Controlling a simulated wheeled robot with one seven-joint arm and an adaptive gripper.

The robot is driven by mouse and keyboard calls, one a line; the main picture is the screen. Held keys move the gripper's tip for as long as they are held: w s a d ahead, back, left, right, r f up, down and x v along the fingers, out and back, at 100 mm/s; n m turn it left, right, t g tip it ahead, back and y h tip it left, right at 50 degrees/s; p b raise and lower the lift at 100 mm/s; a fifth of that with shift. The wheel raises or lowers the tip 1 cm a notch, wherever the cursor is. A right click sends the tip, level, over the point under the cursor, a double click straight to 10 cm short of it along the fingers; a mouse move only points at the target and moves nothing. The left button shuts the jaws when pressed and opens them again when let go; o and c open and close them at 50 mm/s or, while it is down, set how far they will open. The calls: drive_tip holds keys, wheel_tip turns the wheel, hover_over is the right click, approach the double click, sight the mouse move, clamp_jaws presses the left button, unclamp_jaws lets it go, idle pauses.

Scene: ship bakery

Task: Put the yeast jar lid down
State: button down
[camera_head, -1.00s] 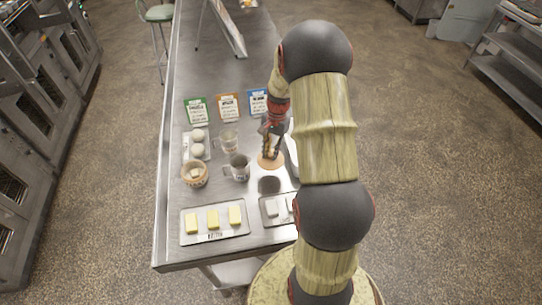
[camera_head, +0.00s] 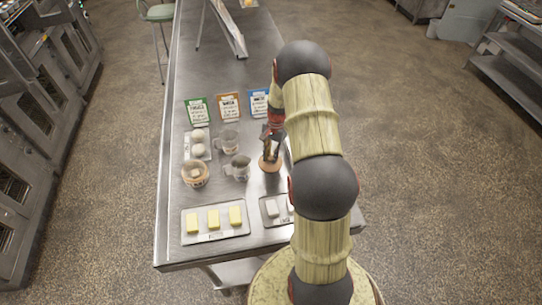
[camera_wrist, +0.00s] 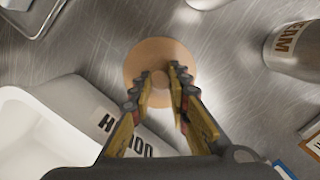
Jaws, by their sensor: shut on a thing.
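The yeast jar lid is a round tan disc with a small knob (camera_wrist: 150,52), below my gripper (camera_wrist: 161,78) in the wrist view. My gripper is shut on the knob, with a finger on each side. In the head view the lid (camera_head: 270,167) is at the counter's right side, right of the metal mugs, under my gripper (camera_head: 270,151). It is level and very low over the steel counter (camera_head: 262,222); I cannot tell whether it touches. A round tan pot (camera_head: 195,176) with pale contents stands to the left; its label is unreadable.
A metal mug (camera_head: 238,170) stands close left of the lid; another (camera_head: 227,142) is behind it. A white tub (camera_wrist: 60,120) is close by in the wrist view. Trays of butter (camera_head: 214,234) and pale blocks (camera_head: 268,214) lie in front. Cards (camera_head: 229,106) stand behind.

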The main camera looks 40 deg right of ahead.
drive_tip(key=c, duration=2.2)
unclamp_jaws()
drive_tip(key=shift+f, duration=0.15)
drive_tip(key=o, duration=0.5)
wheel_tip(320, 180, up, 12)
drive_tip(key=d, duration=0.2)
drive_tip(key=a+r+n+t+h, duration=0.1)
drive_tip(key=a+r+n, duration=0.3)
drive_tip(key=a+r, duration=0.75)
drive_tip(key=s+a+r+n+t+h, duration=0.1)
drive_tip(key=s+a+r+n, duration=0.2)
drive_tip(key=s+a+r, duration=0.35)
drive_tip(key=s+a+r+n+t, duration=0.2)
drive_tip(key=s+a+r+n, duration=0.15)
drive_tip(key=a+r, duration=0.5)
drive_tip(key=s+a+n, duration=0.1)
drive_tip(key=s+a, duration=0.1)
drive_tip(key=s, duration=0.1)
drive_tip(key=s+a+n+t, duration=0.1)
drive_tip(key=s+a+n, duration=0.1)
drive_tip(key=s, duration=0.2)
drive_tip(key=s+a+r+n, duration=0.1)
drive_tip(key=s+a, duration=0.2)
drive_tip(key=s, duration=0.1)
drive_tip(key=shift+s+n+t+b, duration=0.2)
drive_tip(key=shift+n+t+b, duration=0.15)
drive_tip(key=shift+t, duration=0.05)
